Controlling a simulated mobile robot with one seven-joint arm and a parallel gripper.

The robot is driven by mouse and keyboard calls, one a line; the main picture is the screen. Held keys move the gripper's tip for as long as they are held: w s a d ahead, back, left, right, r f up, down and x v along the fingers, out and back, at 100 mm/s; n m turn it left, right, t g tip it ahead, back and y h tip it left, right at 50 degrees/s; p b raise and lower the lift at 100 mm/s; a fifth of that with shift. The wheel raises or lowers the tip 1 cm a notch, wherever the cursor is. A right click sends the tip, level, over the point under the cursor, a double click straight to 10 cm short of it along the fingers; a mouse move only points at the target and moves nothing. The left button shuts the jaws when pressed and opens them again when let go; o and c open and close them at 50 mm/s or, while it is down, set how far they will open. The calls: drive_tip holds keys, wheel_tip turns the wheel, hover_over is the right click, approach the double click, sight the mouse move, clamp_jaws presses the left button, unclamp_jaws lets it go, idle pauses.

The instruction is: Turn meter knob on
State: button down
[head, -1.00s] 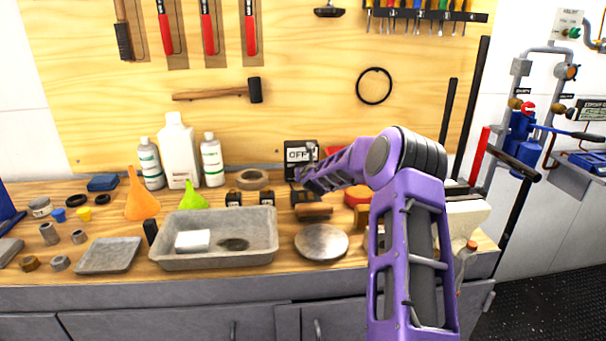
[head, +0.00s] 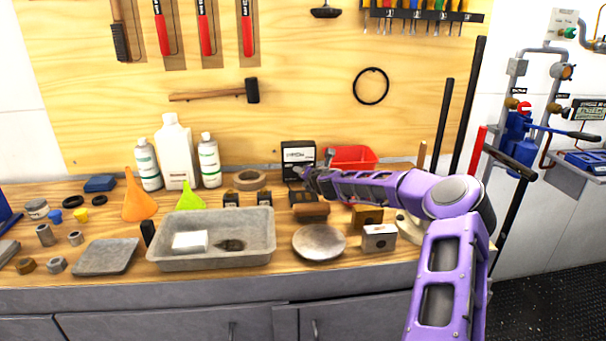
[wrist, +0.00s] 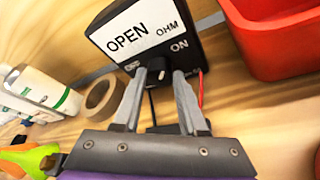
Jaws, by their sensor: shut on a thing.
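The meter (head: 298,153) is a black box with a white display, standing at the back of the workbench against the pegboard. It also shows in the wrist view (wrist: 193,52), where its display reads OPEN and OHM. Below the display a black knob (wrist: 160,83) sits between an OFF label on the left and an ON label on the right. My gripper (wrist: 159,74) has one finger on each side of the knob and is shut on it. In the head view my gripper (head: 302,173) is small at the meter's lower front, and the knob is hidden.
A red bin (head: 352,158) stands right of the meter. A tape roll (head: 249,180) and white bottles (head: 177,155) are to its left. A grey tray (head: 212,255) and a round metal plate (head: 318,243) lie in front.

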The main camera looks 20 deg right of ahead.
drive_tip(key=shift+f, duration=0.1)
drive_tip(key=shift+c, duration=2.2)
unclamp_jaws()
drive_tip(key=shift+s, duration=0.15)
drive_tip(key=v, duration=1.7)
